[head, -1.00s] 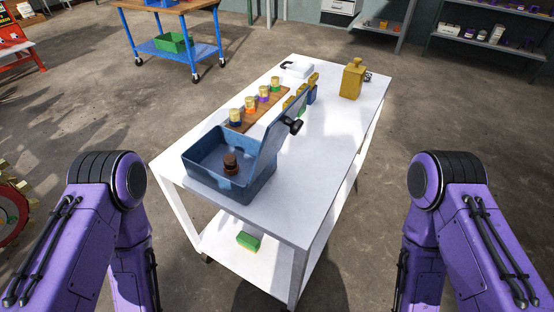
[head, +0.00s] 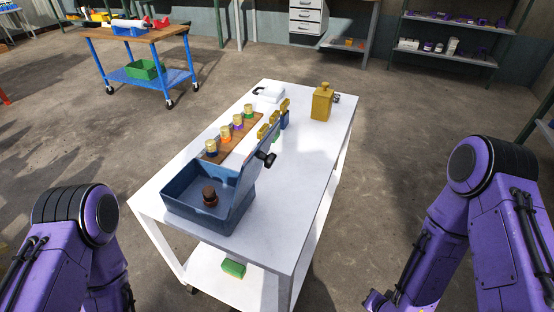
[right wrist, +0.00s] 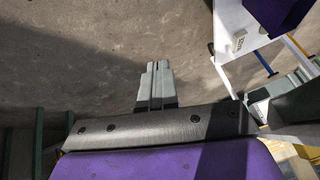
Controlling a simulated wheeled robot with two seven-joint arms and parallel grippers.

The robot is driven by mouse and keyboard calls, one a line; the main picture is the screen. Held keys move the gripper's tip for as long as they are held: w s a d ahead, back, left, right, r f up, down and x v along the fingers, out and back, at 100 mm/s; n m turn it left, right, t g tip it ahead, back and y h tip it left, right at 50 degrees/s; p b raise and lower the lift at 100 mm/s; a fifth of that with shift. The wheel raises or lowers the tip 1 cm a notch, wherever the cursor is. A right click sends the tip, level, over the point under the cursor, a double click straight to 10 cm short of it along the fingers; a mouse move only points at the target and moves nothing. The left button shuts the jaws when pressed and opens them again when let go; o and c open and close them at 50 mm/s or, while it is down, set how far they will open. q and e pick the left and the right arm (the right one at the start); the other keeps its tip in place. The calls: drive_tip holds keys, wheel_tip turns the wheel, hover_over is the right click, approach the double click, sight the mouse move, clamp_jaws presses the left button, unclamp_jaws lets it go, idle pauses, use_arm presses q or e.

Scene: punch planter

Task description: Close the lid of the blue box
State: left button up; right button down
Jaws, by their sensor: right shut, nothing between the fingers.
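The blue box (head: 185,212) stands on the near left part of the white table (head: 300,180). Its lid (head: 257,160) is open, raised on the right side and tilted outward, with a black knob (head: 266,159) on its outer face. A small brown piece (head: 209,197) stands inside the box. My right gripper (right wrist: 157,66) is shut and empty in the right wrist view, over bare floor and away from the box. In the head view my right arm is at the right, and its fingers are not visible. My left gripper is out of view.
A wooden board (head: 212,158) with several brass-topped pieces lies behind the box. Several yellow-topped pieces stand behind the lid. A yellow canister (head: 322,102) and a white item (head: 268,93) are farther back. The table's right side is clear. A green block (head: 233,268) lies on the lower shelf.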

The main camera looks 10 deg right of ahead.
drive_tip(key=w+a+r+n+t+y+p, duration=0.25)
drive_tip(key=w+r+n+t+y, duration=0.45)
drive_tip(key=r, duration=0.7)
drive_tip(key=w+a+r+n+t+y+p, duration=0.2)
drive_tip(key=w+a+r+n+t+y, duration=0.2)
drive_tip(key=w+r+n, duration=0.75)
drive_tip(key=s+a+r+n+g+y, duration=0.25)
drive_tip(key=s+r+n+y, duration=0.2)
drive_tip(key=n, duration=0.65)
drive_tip(key=s+a+r+n+g+y, duration=0.2)
drive_tip(key=s+r+n+g+y, duration=0.25)
drive_tip(key=n, duration=0.55)
use_arm(q)
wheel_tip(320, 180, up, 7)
drive_tip(key=p, duration=0.1)
use_arm(e)
drive_tip(key=w+a+r+y, duration=0.1)
drive_tip(key=w+a+r, duration=0.2)
drive_tip(key=a, duration=0.9)
drive_tip(key=w, duration=0.3)
drive_tip(key=shift+y, duration=0.3)
drive_tip(key=shift+r+n, duration=0.15)
drive_tip(key=shift+n, duration=0.1)
